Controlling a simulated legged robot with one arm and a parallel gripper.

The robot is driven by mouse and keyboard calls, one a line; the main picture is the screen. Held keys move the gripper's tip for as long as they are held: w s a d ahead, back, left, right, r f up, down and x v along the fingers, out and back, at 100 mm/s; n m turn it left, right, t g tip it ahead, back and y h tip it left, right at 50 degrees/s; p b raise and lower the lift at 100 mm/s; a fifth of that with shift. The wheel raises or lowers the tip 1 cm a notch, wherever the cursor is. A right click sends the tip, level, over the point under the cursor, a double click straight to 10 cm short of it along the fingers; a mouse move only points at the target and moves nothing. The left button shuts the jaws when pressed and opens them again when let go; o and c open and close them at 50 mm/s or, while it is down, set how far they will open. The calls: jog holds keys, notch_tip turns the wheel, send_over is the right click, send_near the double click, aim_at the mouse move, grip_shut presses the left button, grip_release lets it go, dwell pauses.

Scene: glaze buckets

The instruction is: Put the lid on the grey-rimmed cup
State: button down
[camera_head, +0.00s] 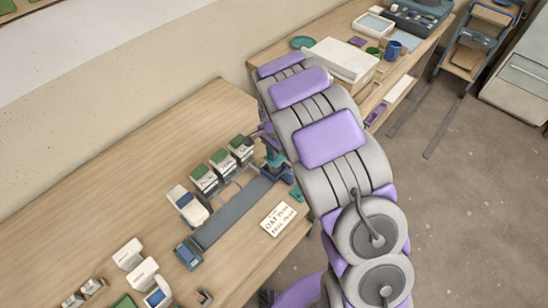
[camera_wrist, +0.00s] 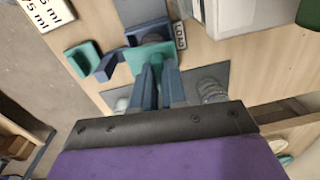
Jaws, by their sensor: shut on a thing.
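My gripper (camera_wrist: 158,80) points down over the far end of the grey strip (camera_head: 230,213). Its two blue-grey fingers are shut on a teal piece (camera_wrist: 150,54) that shows at their tips. This may be the lid, but its shape is partly hidden by the fingers. In the head view my gripper (camera_head: 272,150) is small and partly covered by my arm. Round grey shapes (camera_wrist: 211,90) show beside the fingers in the wrist view, largely hidden. I cannot tell whether one is the grey-rimmed cup.
Several white boxes with green tops (camera_head: 203,178) stand along the strip's wall side. A printed card (camera_head: 278,218) lies on the front side. A teal holder (camera_wrist: 84,59) with a dark blue block is near the gripper. A second table (camera_head: 345,60) stands beyond.

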jog(key=shift+r+p, duration=1.15)
jog(key=shift+r, duration=1.35)
jog(key=n, duration=0.2)
jog(key=r+n, duration=0.1)
jog(key=n, duration=0.2)
jog(key=shift+s+r+p, duration=0.15)
jog(key=shift+s+p, duration=0.05)
jog(key=shift+p, duration=0.15)
jog(key=n, duration=0.4)
jog(key=shift+s+a+r+n+t+p, duration=0.2)
jog(key=shift+r+n+t+p, duration=0.1)
jog(key=shift+t, duration=0.1)
jog(key=shift+f+n, duration=0.15)
jog(key=shift+n, duration=0.15)
jog(key=shift+f+b, duration=0.8)
jog(key=shift+f, duration=2.55)
jog(key=shift+f, duration=0.25)
